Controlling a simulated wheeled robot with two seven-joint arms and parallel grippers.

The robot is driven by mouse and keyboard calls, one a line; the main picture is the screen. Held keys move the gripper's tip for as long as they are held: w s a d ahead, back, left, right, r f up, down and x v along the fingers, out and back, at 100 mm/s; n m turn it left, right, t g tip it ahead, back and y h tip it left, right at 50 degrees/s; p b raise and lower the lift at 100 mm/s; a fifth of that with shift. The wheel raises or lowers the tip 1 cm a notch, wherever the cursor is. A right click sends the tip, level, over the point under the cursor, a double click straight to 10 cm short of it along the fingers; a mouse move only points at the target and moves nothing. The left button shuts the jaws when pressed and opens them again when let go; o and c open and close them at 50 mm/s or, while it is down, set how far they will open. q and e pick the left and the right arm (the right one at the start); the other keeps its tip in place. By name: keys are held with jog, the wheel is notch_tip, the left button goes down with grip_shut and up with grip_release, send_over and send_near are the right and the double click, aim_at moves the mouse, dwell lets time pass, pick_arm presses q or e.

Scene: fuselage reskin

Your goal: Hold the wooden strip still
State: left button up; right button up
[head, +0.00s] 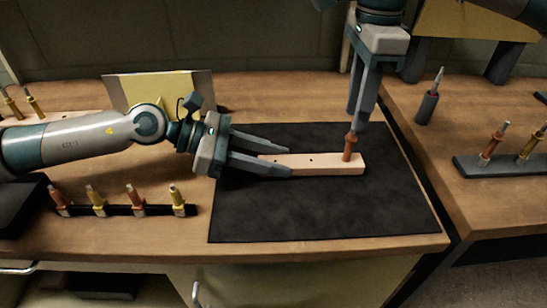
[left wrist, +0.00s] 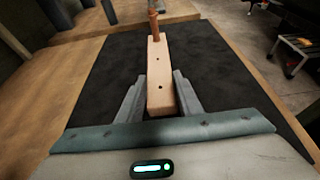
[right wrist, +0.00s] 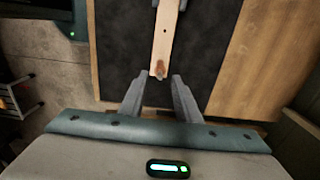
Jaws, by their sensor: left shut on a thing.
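The pale wooden strip (head: 325,164) lies flat on the black mat (head: 325,215), with small dark holes along its top. My left gripper (head: 287,161) is shut on the strip's left end, one finger along each side; the strip also shows between its fingers in the left wrist view (left wrist: 161,85). A copper-coloured fastener (head: 349,147) stands upright at the strip's right end. My right gripper (head: 357,126) points down just above the fastener. In the right wrist view its fingers (right wrist: 159,78) are apart, with the fastener (right wrist: 160,68) between their tips and a gap on both sides.
A dark rack (head: 125,210) with several copper and yellow fasteners stands at the front left. Another rack (head: 500,165) is on the right table, near a dark holder (head: 427,107) with a metal-tipped tool. A yellow panel (head: 160,92) stands behind my left arm. The mat's front is clear.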

aim_at(351, 137)
jog(key=shift+f, duration=4.45)
grip_shut()
